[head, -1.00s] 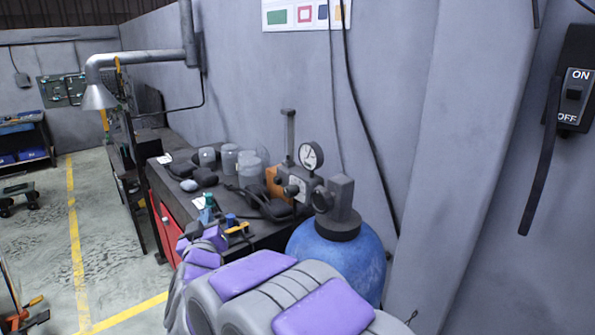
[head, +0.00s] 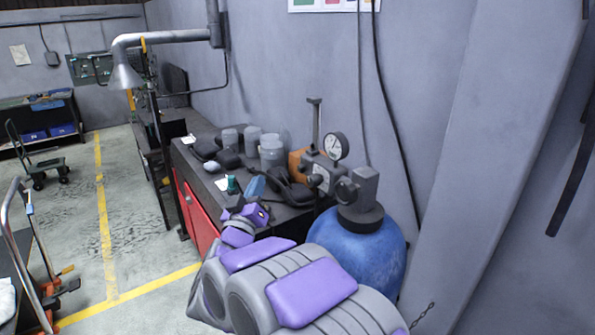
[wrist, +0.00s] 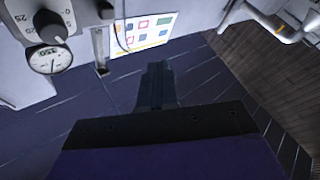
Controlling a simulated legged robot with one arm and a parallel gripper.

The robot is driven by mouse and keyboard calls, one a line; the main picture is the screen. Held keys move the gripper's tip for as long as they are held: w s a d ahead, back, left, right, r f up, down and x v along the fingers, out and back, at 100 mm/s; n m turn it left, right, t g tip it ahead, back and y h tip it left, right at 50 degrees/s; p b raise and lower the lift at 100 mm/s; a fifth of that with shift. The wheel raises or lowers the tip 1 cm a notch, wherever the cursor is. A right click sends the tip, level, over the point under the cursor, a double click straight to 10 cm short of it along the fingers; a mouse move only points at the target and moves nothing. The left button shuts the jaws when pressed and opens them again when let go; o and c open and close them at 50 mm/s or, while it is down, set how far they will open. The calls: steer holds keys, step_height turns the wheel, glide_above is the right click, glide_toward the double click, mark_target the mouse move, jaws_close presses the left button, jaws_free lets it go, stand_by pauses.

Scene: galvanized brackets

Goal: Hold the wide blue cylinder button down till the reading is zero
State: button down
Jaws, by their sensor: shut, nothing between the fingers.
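My gripper (wrist: 158,82) is shut and empty in the wrist view, with its dark fingers pointing toward the wall. In the head view my purple and grey arm reaches to the front edge of the workbench, and the fingertips are hard to make out. A round white dial gauge (head: 335,147) stands on a grey fixture (head: 318,175) at the back right of the bench. It also shows at the upper left of the wrist view (wrist: 48,59), below a dark knob (wrist: 50,27); its reading is unclear. I cannot make out the wide blue cylinder button for certain.
A large blue tank (head: 370,262) with a dark valve stands right of the bench, close to my arm. Jars (head: 271,152), dark items and a small teal bottle (head: 233,185) crowd the benchtop (head: 205,180). The floor at left has yellow lines and a cart (head: 42,172).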

mark_target(301, 168)
steer(key=w+d+b, duration=0.2)
steer(key=w+d, duration=0.2)
steer(key=d, duration=0.3)
steer(key=shift+w, duration=0.3)
steer(key=shift+a, duration=0.1)
stand_by(1.8)
steer(key=shift+w+d+r, duration=0.1)
steer(key=shift+w+d, duration=0.1)
steer(key=shift+d, duration=0.25)
steer(key=shift+w+d, duration=0.25)
steer(key=shift+d, duration=0.2)
stand_by(1.7)
steer(key=shift+a, duration=0.1)
steer(key=shift+s+a+p, duration=0.5)
steer(key=shift+s+a, duration=0.05)
steer(key=shift+a, duration=0.15)
